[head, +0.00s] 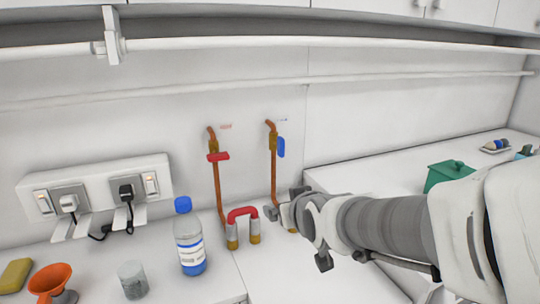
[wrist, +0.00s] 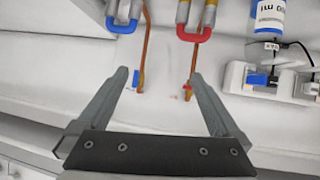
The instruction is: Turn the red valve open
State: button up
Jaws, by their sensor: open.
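The red valve handle (head: 218,156) sits on the left copper pipe (head: 218,190) on the back wall, lying crosswise to the pipe. In the wrist view the picture is inverted, and the red valve (wrist: 187,88) shows small near the right fingertip. The blue valve handle (head: 281,147) on the right copper pipe (head: 273,180) stands upright, along its pipe. It also shows in the wrist view (wrist: 136,80), near the left fingertip. My gripper (wrist: 163,74) is open and empty, with its fingers apart from both valves. In the head view it is low and right of the red valve.
A red U-shaped connector (head: 242,211) stands on the counter below the red valve; a blue one (wrist: 124,24) shows in the wrist view. A blue-capped bottle (head: 189,240), grey cup (head: 133,279) and orange funnel (head: 52,282) stand left. Sockets (head: 95,190) line the wall. A green box (head: 448,175) is right.

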aim_at(219, 159)
jog(key=w+a+n+t+y, duration=0.1)
jog(key=w+a+t+y, duration=0.55)
jog(key=a, duration=0.65)
jog(key=shift+g+h, duration=0.85)
jog(key=shift+h, duration=0.1)
jog(key=p+x, duration=0.1)
jog(key=x, duration=0.5)
jog(key=p+x, duration=0.1)
jog(key=x, duration=0.5)
jog(key=p+x, duration=0.1)
jog(key=x, duration=0.5)
jog(key=shift+w+d+f+p, duration=0.25)
jog(key=shift+w+p, duration=0.05)
jog(key=shift+w, duration=0.1)
jog(key=c, duration=1.2)
